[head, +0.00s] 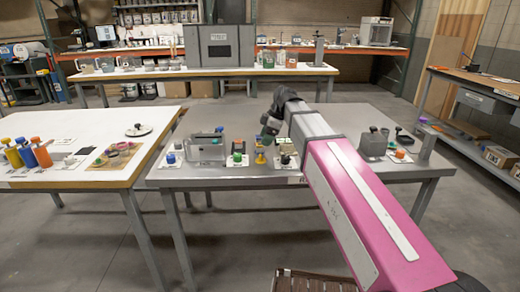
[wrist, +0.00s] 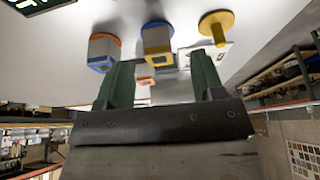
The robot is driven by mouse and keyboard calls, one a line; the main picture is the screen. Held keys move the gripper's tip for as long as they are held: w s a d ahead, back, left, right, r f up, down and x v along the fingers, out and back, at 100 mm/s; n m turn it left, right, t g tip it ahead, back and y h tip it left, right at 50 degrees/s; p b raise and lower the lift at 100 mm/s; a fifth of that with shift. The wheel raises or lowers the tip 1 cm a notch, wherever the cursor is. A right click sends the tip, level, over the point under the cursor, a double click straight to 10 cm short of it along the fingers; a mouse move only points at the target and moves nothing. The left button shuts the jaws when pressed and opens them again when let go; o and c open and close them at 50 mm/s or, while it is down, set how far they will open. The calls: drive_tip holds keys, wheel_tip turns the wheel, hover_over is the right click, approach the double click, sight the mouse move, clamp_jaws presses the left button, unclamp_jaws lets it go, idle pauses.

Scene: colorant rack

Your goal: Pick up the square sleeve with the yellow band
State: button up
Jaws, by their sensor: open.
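In the wrist view, a grey square sleeve with a yellow band (wrist: 156,36) and a blue edge stands on the pale tabletop, beyond the gap between my fingers. My gripper (wrist: 162,62) has its two green fingers spread wide, with nothing visibly held. A similar grey block with orange and blue edges (wrist: 102,50) stands to its left, and a yellow flanged piece (wrist: 217,26) to its right. In the head view, my gripper (head: 268,130) is above the grey table, near a small yellow piece (head: 261,156). I cannot tell there whether that is the sleeve.
A green-topped piece (head: 238,159), a grey holder (head: 206,149) and a blue-topped piece (head: 171,158) stand to the left on the grey table (head: 225,181). A grey block (head: 373,143) stands to the right. A white table (head: 60,118) adjoins on the left.

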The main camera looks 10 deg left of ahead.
sight(260, 148)
drive_tip(key=x, duration=0.4)
drive_tip(key=shift+a+f, duration=0.15)
drive_tip(key=shift+a, duration=0.1)
drive_tip(key=c, duration=1)
drive_tip(key=shift+r, duration=0.25)
